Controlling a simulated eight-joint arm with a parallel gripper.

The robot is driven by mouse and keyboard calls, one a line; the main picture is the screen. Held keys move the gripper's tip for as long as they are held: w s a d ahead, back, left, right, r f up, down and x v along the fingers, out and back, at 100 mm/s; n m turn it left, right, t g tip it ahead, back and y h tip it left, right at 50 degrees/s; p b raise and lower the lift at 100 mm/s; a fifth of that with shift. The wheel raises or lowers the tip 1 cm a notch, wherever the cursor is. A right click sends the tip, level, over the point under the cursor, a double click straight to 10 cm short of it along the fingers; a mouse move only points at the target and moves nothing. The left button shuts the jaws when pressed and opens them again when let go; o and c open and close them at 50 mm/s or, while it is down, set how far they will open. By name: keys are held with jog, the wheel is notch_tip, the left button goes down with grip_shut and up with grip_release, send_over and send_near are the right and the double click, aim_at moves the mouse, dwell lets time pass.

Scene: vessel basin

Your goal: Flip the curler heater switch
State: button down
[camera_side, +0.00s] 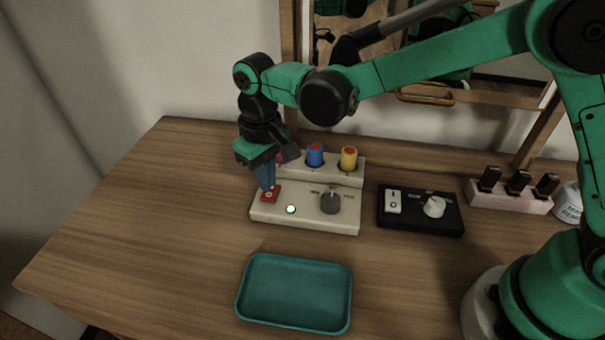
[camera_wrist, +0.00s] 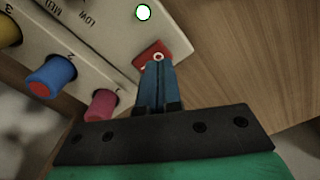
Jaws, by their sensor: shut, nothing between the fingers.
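The cream curler heater (camera_side: 315,220) stands on the wooden table, with a red switch (camera_side: 271,193) at its left end. A round light (camera_side: 291,209) beside the switch glows whitish green. My gripper (camera_side: 267,185) is shut and points down at the red switch, its blue fingertips at or just over it. In the wrist view the shut fingers (camera_wrist: 157,68) overlap part of the red switch (camera_wrist: 150,52), whose white round mark shows beyond the tips. I cannot tell whether they touch. A grey dial (camera_side: 330,203) sits at the heater's right.
Blue (camera_side: 315,155), yellow (camera_side: 348,158) and pink (camera_wrist: 102,104) curlers stand along the heater's back. A black box (camera_side: 420,212) with a white rocker and knob is right of it. A teal tray (camera_side: 295,293) lies in front. The table's left side is clear.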

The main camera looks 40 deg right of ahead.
aim_at(271, 195)
jog(key=shift+f, duration=1.15)
dwell(0.9)
jog(key=shift+r, duration=3.5)
jog(key=shift+d+r, duration=0.2)
jog(key=s+d+r+m+t, duration=0.1)
jog(key=s+d+t, duration=0.2)
jog(key=s+d, duration=0.2)
jog(key=s+d+r+m+t, duration=0.2)
jog(key=s+d+t, duration=0.2)
jog(key=d, duration=0.6)
jog(key=shift+s+d, duration=0.15)
jog(key=shift+s, duration=0.65)
